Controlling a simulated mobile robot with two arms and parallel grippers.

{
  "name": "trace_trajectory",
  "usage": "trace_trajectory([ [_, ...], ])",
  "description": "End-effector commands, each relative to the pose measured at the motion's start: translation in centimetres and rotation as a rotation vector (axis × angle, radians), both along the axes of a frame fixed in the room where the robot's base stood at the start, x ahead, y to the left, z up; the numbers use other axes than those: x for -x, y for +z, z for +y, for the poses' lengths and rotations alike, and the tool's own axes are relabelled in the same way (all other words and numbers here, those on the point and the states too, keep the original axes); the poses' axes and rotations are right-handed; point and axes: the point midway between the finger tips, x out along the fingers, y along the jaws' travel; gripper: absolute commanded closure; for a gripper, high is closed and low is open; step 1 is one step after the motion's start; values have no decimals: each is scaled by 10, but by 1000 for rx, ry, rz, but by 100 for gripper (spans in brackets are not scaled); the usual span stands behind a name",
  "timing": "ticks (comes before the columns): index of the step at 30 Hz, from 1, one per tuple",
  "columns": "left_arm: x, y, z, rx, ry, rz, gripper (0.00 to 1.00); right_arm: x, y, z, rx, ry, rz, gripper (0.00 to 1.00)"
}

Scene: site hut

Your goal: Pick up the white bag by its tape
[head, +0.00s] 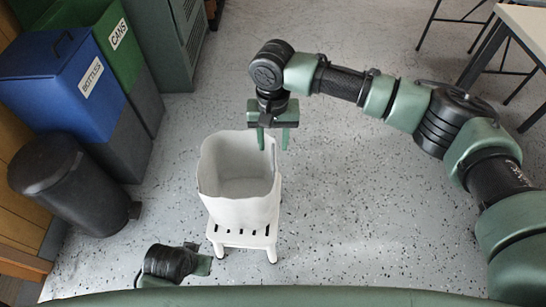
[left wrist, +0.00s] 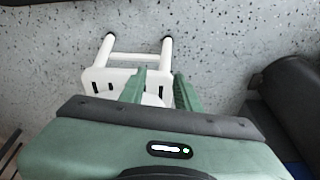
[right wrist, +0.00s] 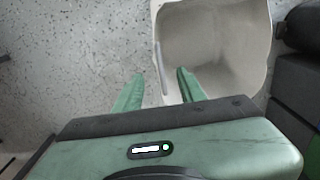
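The white bag (head: 240,211) stands upright and open-topped on a small white stool (head: 226,238); it also shows in the right wrist view (right wrist: 215,45). A thin grey strip (right wrist: 159,68), possibly its tape, runs along the rim near my right gripper. My right gripper (head: 273,142) points down at the bag's right rim. Its fingers are apart, and in the right wrist view the rim lies between them (right wrist: 160,88). I cannot tell whether they touch it. My left gripper (left wrist: 158,85) is open and empty, low near the stool, left of it in the head view.
A blue bottles bin (head: 65,85), a green cans bin (head: 115,45) and a black pedal bin (head: 70,185) stand at the left. A table (head: 525,30) and chair legs are at the upper right. The speckled floor right of the stool is clear.

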Motion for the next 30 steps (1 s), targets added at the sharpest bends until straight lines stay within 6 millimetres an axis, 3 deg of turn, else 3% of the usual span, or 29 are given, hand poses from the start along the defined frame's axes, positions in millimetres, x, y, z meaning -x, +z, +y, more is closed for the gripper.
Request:
trace_trajectory([
  [9,2,48,2,1,4,-28,68,0,-13,0,0,0,1,60],
  [12,4,56,2,3,5,-50,68,0,-31,0,0,0,-1,60],
  [18,13,83,4,4,6,-63,68,1,-49,0,0,-1,3,60],
  [30,13,82,3,4,6,-63,68,0,-85,0,-1,0,1,60],
])
